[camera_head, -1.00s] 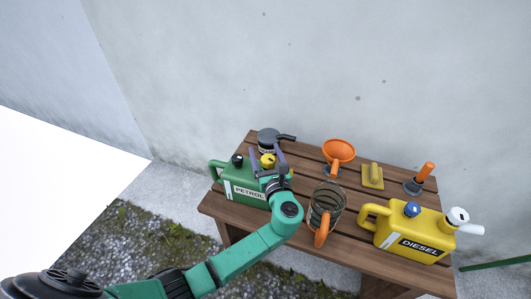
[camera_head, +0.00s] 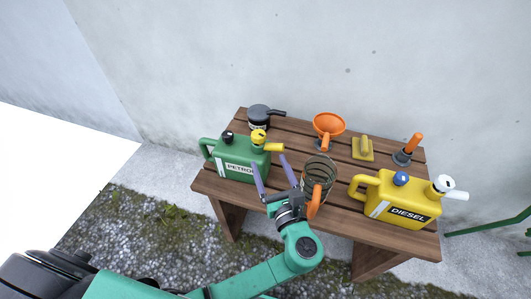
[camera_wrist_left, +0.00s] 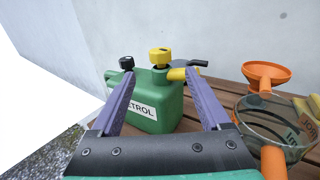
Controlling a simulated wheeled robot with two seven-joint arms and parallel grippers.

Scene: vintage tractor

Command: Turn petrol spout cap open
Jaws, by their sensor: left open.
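The green petrol can (camera_head: 232,160) stands on the left part of the wooden table. Its yellow spout cap (camera_head: 258,136) sits on top at the can's right side, with a yellow spout (camera_head: 274,147) pointing right. A black cap (camera_head: 227,137) is on the can's left. In the left wrist view the yellow cap (camera_wrist_left: 160,57) shows between the fingers, beyond and above them. My left gripper (camera_head: 269,172) is open and empty, in front of the can and apart from the cap. My right gripper is not in view.
A glass jug with an orange handle (camera_head: 314,203) stands close to the right of my left gripper. Beyond are a dark pot (camera_head: 260,117), an orange funnel (camera_head: 328,125), a yellow float (camera_head: 362,148) and a plunger (camera_head: 408,148). A yellow diesel can (camera_head: 405,205) stands at right.

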